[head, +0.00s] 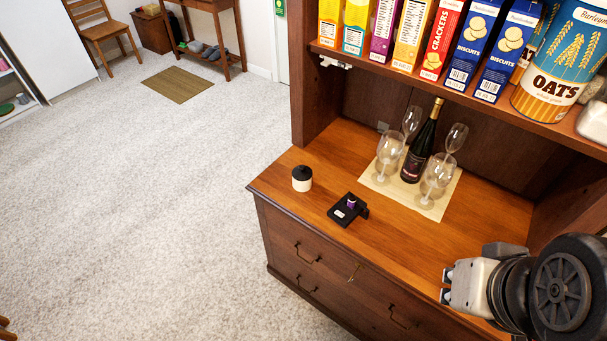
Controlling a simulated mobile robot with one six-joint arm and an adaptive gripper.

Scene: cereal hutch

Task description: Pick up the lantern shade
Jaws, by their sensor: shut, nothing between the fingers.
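I cannot pick out a lantern shade for certain in the head view. A small cream cylinder with a black domed top (302,179) stands upright near the left front corner of the hutch counter (400,238). A small black box-like item (345,211) with a purple and white piece on it lies to its right. My gripper (447,283) is at the lower right, over the front right of the counter. It is shut and empty, well apart from both small items.
A dark bottle (421,150) and several wine glasses (389,153) stand on a cream mat (407,197) behind the small items. The shelf above holds cereal boxes and an oats tub (560,75). The counter's front middle is clear; open carpet (150,190) lies left.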

